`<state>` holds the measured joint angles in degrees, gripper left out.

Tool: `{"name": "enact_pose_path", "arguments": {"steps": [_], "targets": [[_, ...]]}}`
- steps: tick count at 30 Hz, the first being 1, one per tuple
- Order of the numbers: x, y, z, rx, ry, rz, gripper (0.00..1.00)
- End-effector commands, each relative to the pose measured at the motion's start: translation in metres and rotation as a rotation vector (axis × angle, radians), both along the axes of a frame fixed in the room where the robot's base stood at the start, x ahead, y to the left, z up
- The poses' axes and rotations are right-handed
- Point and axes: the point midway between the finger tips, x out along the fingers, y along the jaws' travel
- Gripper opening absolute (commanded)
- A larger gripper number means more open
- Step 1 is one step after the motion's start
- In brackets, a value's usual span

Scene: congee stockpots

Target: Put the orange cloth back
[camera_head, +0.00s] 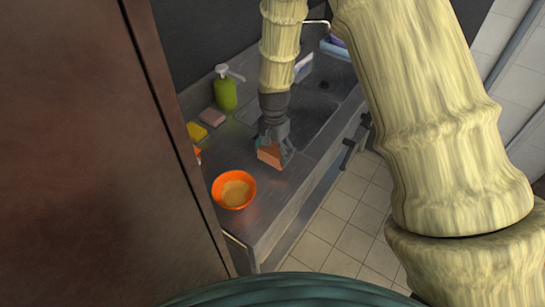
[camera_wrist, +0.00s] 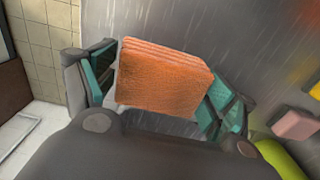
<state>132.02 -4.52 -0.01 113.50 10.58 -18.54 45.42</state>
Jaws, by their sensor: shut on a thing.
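The orange cloth (camera_wrist: 162,80) is a folded, layered block between the two fingers of my gripper (camera_wrist: 160,90) in the wrist view. In the head view the cloth (camera_head: 270,154) shows below my gripper (camera_head: 273,150), over the metal counter (camera_head: 262,190). My gripper is shut on the cloth. I cannot tell whether the cloth touches the counter or is held just above it.
An orange bowl (camera_head: 234,189) stands near the counter's front left. A yellow sponge (camera_head: 197,131), a pinkish block (camera_head: 212,117) and a green soap bottle (camera_head: 225,93) line the back. A sink (camera_head: 318,100) lies right. A brown panel (camera_head: 100,150) blocks the left.

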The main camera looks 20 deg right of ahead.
Motion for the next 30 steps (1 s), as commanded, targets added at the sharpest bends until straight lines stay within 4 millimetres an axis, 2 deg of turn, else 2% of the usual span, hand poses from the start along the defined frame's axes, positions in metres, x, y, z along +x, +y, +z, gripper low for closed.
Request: {"name": "enact_pose_path", "arguments": {"steps": [10,20,21,22,23,30], "targets": [[0.0,0.0,-0.032,0.001,0.001,-0.001,0.65],[0.0,0.0,-0.036,0.0,0.0,0.0,0.65],[0.0,0.0,-0.036,0.0,0.0,0.0,0.92],[0.0,0.0,-0.036,0.0,0.0,0.0,0.97],[0.0,0.0,-0.036,0.0,0.0,0.0,1.0],[0.0,0.0,-0.036,0.0,0.0,-0.001,1.0]]}}
